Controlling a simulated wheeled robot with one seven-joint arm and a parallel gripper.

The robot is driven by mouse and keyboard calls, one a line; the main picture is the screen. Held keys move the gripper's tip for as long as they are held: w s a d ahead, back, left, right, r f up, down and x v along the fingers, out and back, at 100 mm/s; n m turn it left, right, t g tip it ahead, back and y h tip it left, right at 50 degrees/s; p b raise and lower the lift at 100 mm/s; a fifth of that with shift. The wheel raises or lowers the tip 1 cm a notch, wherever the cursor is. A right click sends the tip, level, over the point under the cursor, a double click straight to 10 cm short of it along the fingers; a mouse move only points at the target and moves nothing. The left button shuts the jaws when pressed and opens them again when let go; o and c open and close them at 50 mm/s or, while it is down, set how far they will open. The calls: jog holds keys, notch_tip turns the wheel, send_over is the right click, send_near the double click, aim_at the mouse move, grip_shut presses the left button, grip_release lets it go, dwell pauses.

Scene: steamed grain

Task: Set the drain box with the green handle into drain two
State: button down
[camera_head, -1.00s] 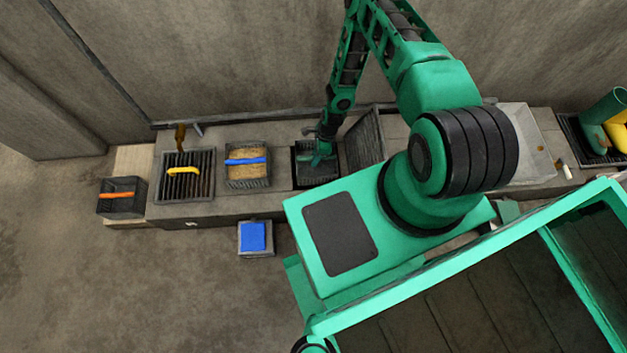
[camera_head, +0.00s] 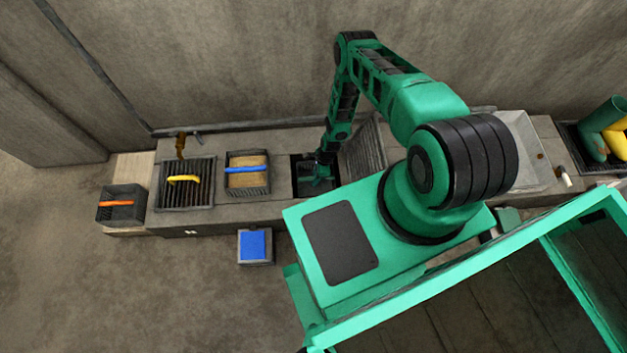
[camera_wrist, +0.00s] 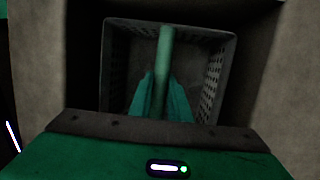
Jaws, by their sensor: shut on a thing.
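The drain box, a dark perforated basket (camera_wrist: 213,80), has a green bar handle (camera_wrist: 166,48) across it. In the wrist view my gripper (camera_wrist: 160,98) is shut on this handle. In the head view my gripper (camera_head: 319,172) reaches down into a dark square opening (camera_head: 300,192) in the counter. The box is inside this opening, mostly hidden by my gripper and shadow. Dark gaps show around the box in the wrist view. I cannot tell whether the box touches the bottom.
A raised grate lid (camera_head: 364,148) stands right of the opening. To the left are a blue-handled box of grain (camera_head: 247,182), a yellow-handled grate (camera_head: 184,196) and an orange-handled box (camera_head: 122,213). A blue-topped block (camera_head: 254,246) is on the floor in front.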

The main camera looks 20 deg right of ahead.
jog(key=shift+f, duration=0.35)
jog(key=c, duration=1.7)
grip_release()
jog(key=shift+o, duration=0.2)
jog(key=v, duration=1.2)
